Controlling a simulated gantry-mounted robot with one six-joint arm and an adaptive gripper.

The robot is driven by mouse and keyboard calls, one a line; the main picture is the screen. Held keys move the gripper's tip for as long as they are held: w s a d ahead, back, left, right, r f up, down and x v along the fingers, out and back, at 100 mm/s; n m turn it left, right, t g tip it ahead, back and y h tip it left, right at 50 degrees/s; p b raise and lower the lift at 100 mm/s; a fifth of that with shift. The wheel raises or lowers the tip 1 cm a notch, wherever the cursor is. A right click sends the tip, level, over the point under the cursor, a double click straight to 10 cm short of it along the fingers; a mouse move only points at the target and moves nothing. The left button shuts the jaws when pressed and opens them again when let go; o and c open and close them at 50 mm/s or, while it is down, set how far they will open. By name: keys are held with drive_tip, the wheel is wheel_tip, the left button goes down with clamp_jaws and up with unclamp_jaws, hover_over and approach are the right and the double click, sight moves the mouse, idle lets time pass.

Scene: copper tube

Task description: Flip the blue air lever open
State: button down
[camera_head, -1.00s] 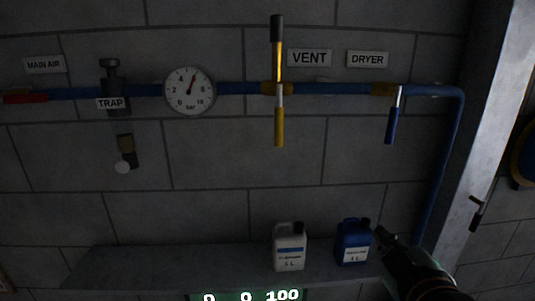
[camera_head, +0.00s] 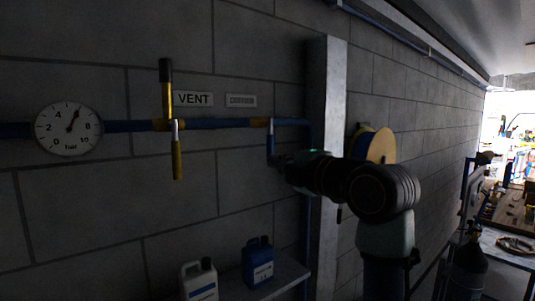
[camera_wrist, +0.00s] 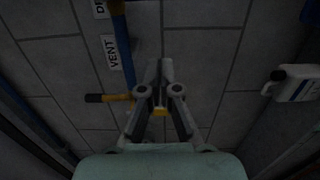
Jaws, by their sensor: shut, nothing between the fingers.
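The blue lever (camera_head: 270,145) hangs straight down from a brass valve (camera_head: 261,122) on the blue pipe, beside the dryer label (camera_head: 241,100) in the head view. My gripper (camera_head: 281,161) is just right of the lever's lower end; I cannot tell whether they touch. In the wrist view, my gripper (camera_wrist: 160,68) is shut and empty. The blue lever cannot be made out in the wrist view.
A yellow lever (camera_head: 177,158) hangs under the vent valve, left of the blue one; it shows behind my fingers in the wrist view (camera_wrist: 160,112). A white jug (camera_head: 200,281) and blue jug (camera_head: 258,262) stand on a shelf below. A grey post (camera_head: 327,90) rises at right.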

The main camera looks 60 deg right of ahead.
sight(270, 149)
drive_tip(key=w+d+p, duration=0.3)
drive_tip(key=w+d, duration=0.3)
drive_tip(key=d, duration=0.1)
drive_tip(key=shift+d+p, duration=0.3)
drive_tip(key=shift+p, duration=0.05)
